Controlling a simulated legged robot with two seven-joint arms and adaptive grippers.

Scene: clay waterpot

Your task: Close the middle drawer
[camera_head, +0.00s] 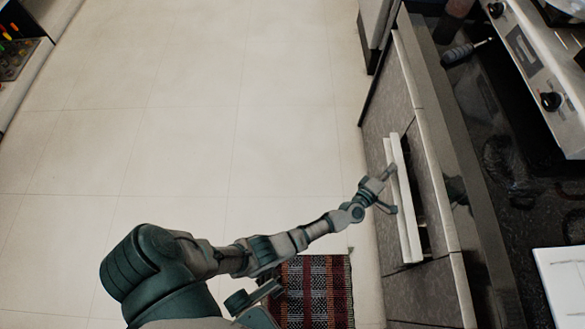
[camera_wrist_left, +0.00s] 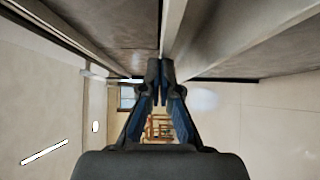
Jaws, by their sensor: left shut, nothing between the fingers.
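The middle drawer (camera_head: 403,200) is in the grey cabinet on the right of the head view. Its pale front stands out a little from the cabinet face, with a dark gap behind it near its lower end. My left gripper (camera_head: 386,190) is at the outer side of this front, close to its middle; I cannot tell whether it touches. In the left wrist view the fingers (camera_wrist_left: 160,72) are together with nothing between them, and a pale panel edge (camera_wrist_left: 205,38) runs just beyond the tips.
A counter (camera_head: 455,190) runs above the cabinet, with a stove (camera_head: 540,75) at the upper right and a white board (camera_head: 562,285) at the lower right. A patterned rug (camera_head: 318,292) lies below my left arm. The tiled floor (camera_head: 190,110) to the left is clear.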

